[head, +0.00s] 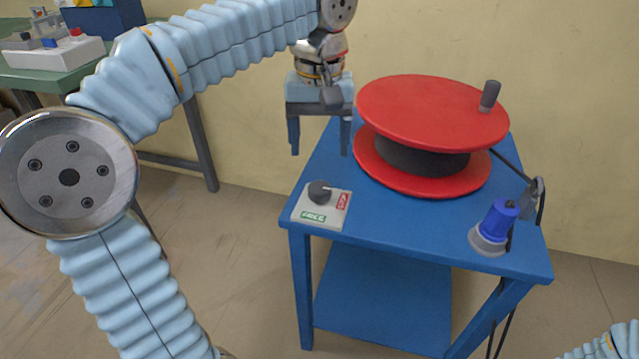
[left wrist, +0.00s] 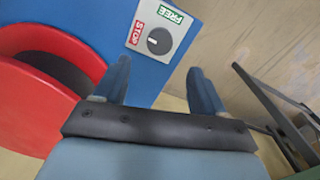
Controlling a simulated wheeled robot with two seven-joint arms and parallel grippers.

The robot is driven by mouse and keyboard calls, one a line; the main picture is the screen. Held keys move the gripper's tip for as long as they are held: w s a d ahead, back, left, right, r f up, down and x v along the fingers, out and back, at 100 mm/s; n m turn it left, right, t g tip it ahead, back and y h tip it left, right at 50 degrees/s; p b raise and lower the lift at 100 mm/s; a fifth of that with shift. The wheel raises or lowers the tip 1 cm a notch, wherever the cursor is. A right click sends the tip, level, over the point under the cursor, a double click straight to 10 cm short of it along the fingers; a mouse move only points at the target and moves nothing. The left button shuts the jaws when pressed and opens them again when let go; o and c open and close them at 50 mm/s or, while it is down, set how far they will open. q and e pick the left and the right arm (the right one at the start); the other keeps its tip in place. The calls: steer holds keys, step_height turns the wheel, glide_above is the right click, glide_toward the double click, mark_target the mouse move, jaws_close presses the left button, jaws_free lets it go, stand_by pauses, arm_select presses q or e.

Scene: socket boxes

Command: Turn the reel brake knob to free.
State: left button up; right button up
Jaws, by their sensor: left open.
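The reel brake knob (head: 319,192) is a dark round knob on a light grey plate (head: 304,208) at the front left corner of the blue table. The plate has a green FREE label and a red STOP label. The knob's white mark points toward the STOP side. The knob also shows in the left wrist view (left wrist: 159,41). My left gripper (head: 320,151) is open and empty, fingers down, above and behind the knob, apart from it. My right gripper is out of view.
A red reel (head: 430,108) with a grey crank handle stands behind the knob on the blue table (head: 400,236). A blue and grey device (head: 494,228) with a cable sits at the front right. A green bench (head: 50,82) is at the far left.

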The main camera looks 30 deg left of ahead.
mark_target(320, 187)
arm_select(q)
step_height(320, 187, down, 9)
steer(key=shift+f+b, duration=0.1)
steer(key=shift+b, duration=0.75)
steer(key=shift+c, duration=0.3)
steer(key=c, duration=1)
